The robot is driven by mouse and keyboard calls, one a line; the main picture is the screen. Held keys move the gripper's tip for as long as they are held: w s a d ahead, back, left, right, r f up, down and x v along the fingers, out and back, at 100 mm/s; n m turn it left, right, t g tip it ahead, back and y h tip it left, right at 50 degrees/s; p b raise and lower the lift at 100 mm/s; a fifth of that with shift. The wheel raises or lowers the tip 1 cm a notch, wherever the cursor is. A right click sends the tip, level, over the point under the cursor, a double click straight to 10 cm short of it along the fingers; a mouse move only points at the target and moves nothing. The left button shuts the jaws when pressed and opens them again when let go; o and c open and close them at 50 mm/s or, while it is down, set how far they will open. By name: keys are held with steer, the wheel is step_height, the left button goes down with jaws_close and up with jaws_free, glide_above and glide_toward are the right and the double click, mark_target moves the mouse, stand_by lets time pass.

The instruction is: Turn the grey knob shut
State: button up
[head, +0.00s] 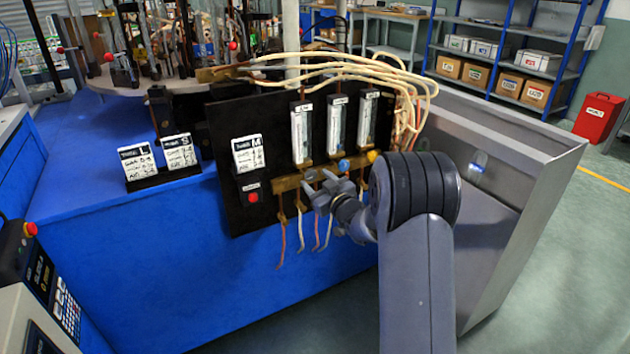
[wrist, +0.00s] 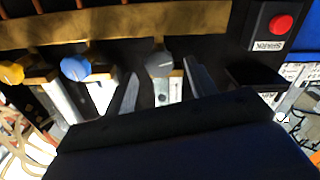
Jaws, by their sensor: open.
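The grey knob (wrist: 160,63) sits on the brass manifold (wrist: 130,25), which appears upside down in the wrist view. My gripper (wrist: 161,78) is open, with one finger to each side of the grey knob and the fingertips close to it. I cannot tell whether they touch it. In the head view my gripper (head: 319,188) is in front of the manifold (head: 288,184) below the left flow tube, and the grey knob is mostly hidden there.
The blue knob (head: 344,165) and yellow knob (head: 372,156) are to the right on the manifold. A red button (head: 253,197) is to its left on the black panel (head: 228,130). Thin hoses (head: 300,232) hang below. A grey metal cabinet (head: 500,165) stands at right.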

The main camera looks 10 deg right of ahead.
steer(key=shift+x, duration=0.8)
steer(key=c, duration=0.9)
